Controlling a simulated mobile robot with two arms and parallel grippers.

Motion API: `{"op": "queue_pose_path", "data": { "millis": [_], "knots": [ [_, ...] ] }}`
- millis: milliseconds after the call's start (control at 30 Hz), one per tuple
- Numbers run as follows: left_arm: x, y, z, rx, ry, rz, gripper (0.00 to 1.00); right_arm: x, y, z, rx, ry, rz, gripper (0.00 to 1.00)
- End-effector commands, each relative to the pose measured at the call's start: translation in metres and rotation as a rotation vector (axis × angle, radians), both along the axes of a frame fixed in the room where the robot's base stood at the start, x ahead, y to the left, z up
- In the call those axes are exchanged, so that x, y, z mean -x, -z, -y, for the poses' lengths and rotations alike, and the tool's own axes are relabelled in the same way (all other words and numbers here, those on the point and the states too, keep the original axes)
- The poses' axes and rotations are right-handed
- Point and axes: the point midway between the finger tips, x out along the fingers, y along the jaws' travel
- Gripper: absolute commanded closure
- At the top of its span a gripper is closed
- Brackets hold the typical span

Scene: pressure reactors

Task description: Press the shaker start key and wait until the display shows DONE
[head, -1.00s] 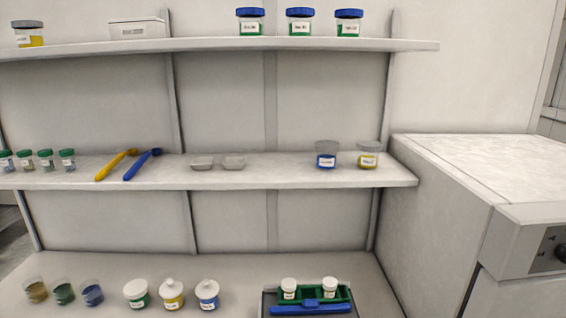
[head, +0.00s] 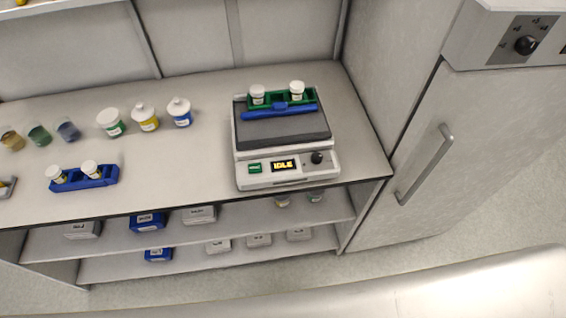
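The shaker (head: 286,154) stands on the bench near its right end. Its front panel has a green start key (head: 255,168) at the left, a display (head: 284,165) reading IDLE, and a dark knob (head: 317,158) at the right. On its dark platform sits a green rack (head: 275,101) with a blue bar across its front. Two white-capped vials (head: 258,94) (head: 297,89) stand in the rack. Neither of my grippers is in the head view.
A blue rack (head: 83,179) with two vials stands on the bench left of the shaker. Several jars (head: 145,118) and cups (head: 39,135) stand behind it. A cabinet (head: 455,150) with a handle is at the right. Boxes sit on shelves below. The bench between blue rack and shaker is clear.

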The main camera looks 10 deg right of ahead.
Motion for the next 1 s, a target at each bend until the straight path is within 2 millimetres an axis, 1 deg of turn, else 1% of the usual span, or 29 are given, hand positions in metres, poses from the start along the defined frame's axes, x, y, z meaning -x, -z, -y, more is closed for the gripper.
{"op": "queue_pose_path", "data": {
  "millis": [200,267,400,500,1000],
  "knots": [
    [0.0000,0.0000,0.0000,0.000,0.000,0.000,0.57,0.0000,0.0000,-0.0002,0.000,0.000,0.000,0.43],
    [0.0000,0.0000,0.0000,0.000,0.000,0.000,0.65,0.0000,0.0000,-0.0002,0.000,0.000,0.000,0.43],
    [0.0000,0.0000,0.0001,0.000,0.000,0.000,0.87,0.0001,-0.0001,-0.0002,0.000,0.000,0.000,0.43],
    [0.0000,0.0000,0.0001,0.000,0.000,0.000,1.00,0.0001,-0.0001,-0.0002,0.000,0.000,0.000,0.43],
    [0.0001,0.0000,0.0001,0.000,0.000,0.000,1.00,0.0001,-0.0001,-0.0003,0.000,0.000,0.000,0.43]
  ]
}}
